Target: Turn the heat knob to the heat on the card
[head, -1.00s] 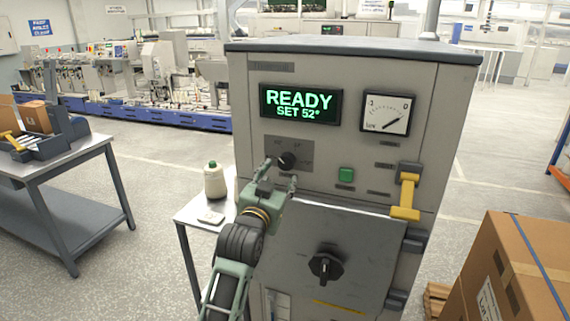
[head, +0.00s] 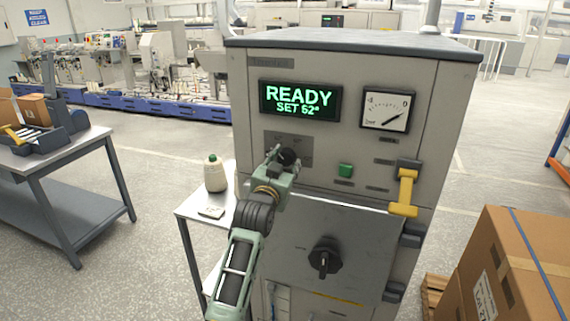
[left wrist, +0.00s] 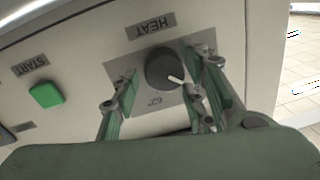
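The dark round heat knob (head: 288,157) is on the front of the grey machine, below the display (head: 299,101), which reads "READY, SET 62°". My left gripper (head: 282,163) is at the knob. In the left wrist view the knob (left wrist: 163,68) sits between the two fingers of my left gripper (left wrist: 164,82). A small gap shows beside the left finger, and the right finger is close to the knob's edge. The knob's pale pointer slants down-right in that view, near an upside-down "62°" label (left wrist: 155,100). I cannot make out a heat card. My right gripper is out of view.
A green start button (head: 345,170), a dial gauge (head: 387,111) and a yellow handle (head: 405,190) are on the machine. A lower door has a black knob (head: 324,258).

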